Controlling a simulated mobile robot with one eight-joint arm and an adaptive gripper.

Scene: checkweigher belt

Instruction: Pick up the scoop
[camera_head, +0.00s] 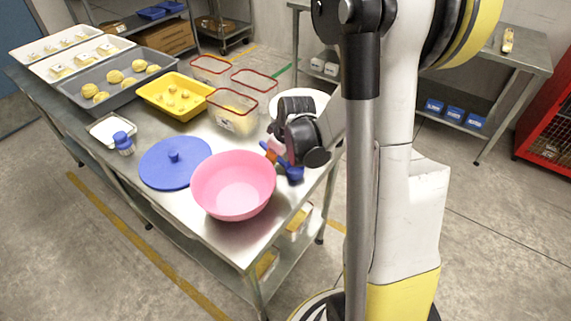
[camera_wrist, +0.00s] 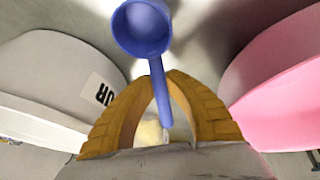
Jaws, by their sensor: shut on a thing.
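The blue scoop (camera_head: 293,173) shows partly behind the pink bowl, near the table's right edge in the head view. In the wrist view the scoop (camera_wrist: 142,28) has its round cup at the top, and its handle runs down between my yellow fingers. My gripper (camera_wrist: 158,80) is shut on the scoop's handle. In the head view my gripper (camera_head: 272,151) is low beside the bowl, its dark body hiding part of the scoop. Whether the scoop touches the table cannot be told.
The pink bowl (camera_head: 233,187) stands close left of my gripper. A blue lid (camera_head: 173,163) lies beyond it. A clear tub with a label (camera_head: 231,118) and a white round container (camera_head: 320,99) stand behind. A yellow tray (camera_head: 150,92) lies farther back on the steel table (camera_head: 212,243).

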